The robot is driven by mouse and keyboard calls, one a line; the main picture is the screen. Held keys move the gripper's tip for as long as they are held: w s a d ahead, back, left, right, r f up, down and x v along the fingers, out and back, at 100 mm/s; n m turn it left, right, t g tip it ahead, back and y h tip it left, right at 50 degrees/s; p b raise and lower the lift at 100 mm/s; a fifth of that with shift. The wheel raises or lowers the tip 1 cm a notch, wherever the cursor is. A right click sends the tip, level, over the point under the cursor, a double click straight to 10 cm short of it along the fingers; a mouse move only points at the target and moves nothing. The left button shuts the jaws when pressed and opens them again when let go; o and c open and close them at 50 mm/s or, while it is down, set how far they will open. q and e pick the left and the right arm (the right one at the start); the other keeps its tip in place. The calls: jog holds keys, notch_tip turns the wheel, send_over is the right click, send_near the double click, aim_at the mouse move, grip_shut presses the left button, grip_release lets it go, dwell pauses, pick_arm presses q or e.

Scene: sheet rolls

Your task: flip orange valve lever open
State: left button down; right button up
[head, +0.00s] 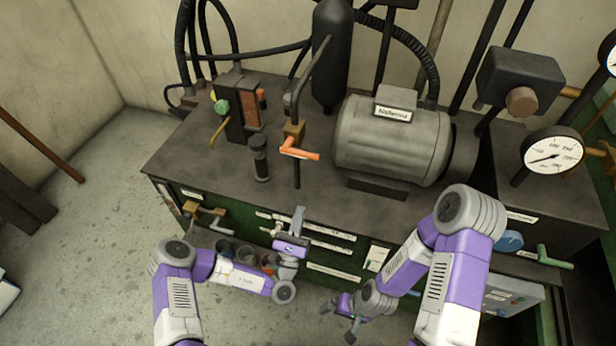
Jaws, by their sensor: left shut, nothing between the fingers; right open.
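The orange valve lever (301,152) sits on a brass valve body on a thin pipe above the dark bench top. It points to the right and slightly down in the picture, crosswise to the pipe. My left gripper (298,216) is shut and empty, in front of the bench's front edge and below the lever, apart from it. My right gripper (350,330) is open and empty, low in front of the bench, well away from the lever.
A grey motor (392,138) stands right of the lever, and a black cylinder (333,55) behind it. A short dark post (259,158) and a block with a green knob (221,107) stand left. A pressure gauge (552,155) is at right. Bare bench lies before the lever.

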pick_arm(q)
jog(key=s+r+x, duration=0.1)
jog(key=r+x, duration=0.1)
jog(key=x, duration=1)
jog(key=shift+r+b, duration=0.4)
jog(key=shift+b, duration=0.05)
pick_arm(e)
jog(key=shift+f, duration=0.45)
pick_arm(q)
jog(key=shift+a, duration=0.1)
pick_arm(e)
jog(key=shift+r, duration=0.15)
